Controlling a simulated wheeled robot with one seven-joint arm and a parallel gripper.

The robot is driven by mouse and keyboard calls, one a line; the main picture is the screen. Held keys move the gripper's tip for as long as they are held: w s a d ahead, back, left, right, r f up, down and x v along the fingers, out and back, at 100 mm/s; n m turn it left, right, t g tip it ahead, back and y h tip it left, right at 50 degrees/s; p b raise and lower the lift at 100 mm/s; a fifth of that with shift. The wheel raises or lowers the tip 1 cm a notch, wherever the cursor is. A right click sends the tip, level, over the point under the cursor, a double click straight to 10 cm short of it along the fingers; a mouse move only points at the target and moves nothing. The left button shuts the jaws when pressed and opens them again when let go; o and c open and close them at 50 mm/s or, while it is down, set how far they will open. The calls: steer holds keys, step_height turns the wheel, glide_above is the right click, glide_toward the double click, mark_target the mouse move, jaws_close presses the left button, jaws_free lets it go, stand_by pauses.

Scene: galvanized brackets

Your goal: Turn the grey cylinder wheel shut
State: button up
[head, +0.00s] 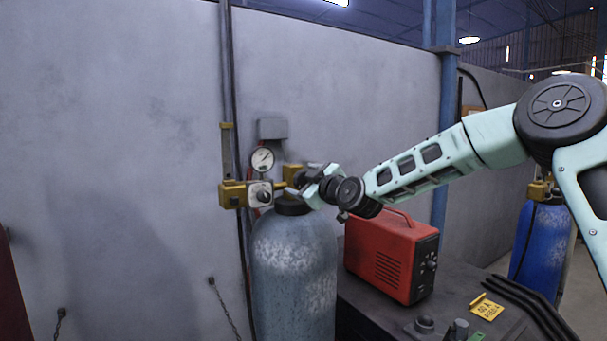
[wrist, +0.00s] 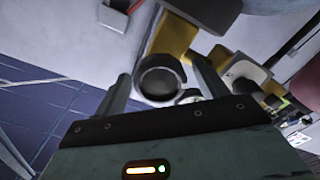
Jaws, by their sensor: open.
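The grey cylinder (head: 293,265) stands upright against the wall, with brass valve fittings (head: 232,195) at its top. My gripper (head: 302,184) reaches in from the right at the valve, just above the cylinder's neck. In the wrist view, a round grey wheel (wrist: 160,75) with a dark centre shows between the two fingers of my open gripper (wrist: 161,68). One finger is on each side of it; I cannot tell whether either touches. In the head view the wheel is mostly hidden by my gripper. Yellow brass parts (wrist: 175,38) show behind the wheel in the wrist view.
A round pressure gauge (head: 262,160) is close to the valve, near a grey wall box (head: 272,128). A red machine (head: 392,255) sits on a dark bench right of the cylinder, below my arm. A yellow tag (head: 486,307) lies on the bench. A blue cylinder (head: 538,240) stands farther right.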

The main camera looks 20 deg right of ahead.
steer(key=shift+w+a, duration=0.1)
steer(key=shift+w, duration=0.1)
steer(key=c, duration=1)
steer(key=shift+f, duration=0.1)
